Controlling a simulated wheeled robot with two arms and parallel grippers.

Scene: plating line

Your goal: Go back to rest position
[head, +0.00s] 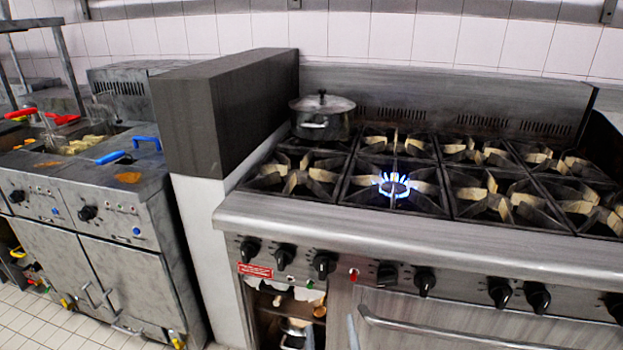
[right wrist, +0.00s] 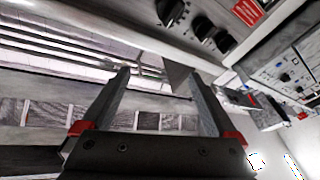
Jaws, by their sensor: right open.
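My right gripper (right wrist: 160,76) shows in the right wrist view, its two dark fingers with red bases spread wide apart and nothing between them. A row of black knobs (right wrist: 203,28) and a red label (right wrist: 247,11) lie beyond it at the top, apart from the fingers. Neither gripper shows in the head view, and my left gripper is in no view. In the head view a blue flame burns on one front burner (head: 394,185) of the stove (head: 400,240).
A lidded metal pot (head: 322,118) stands on the back left burner. Its other burners are bare. An open shelf (head: 270,335) below the knobs holds several items.

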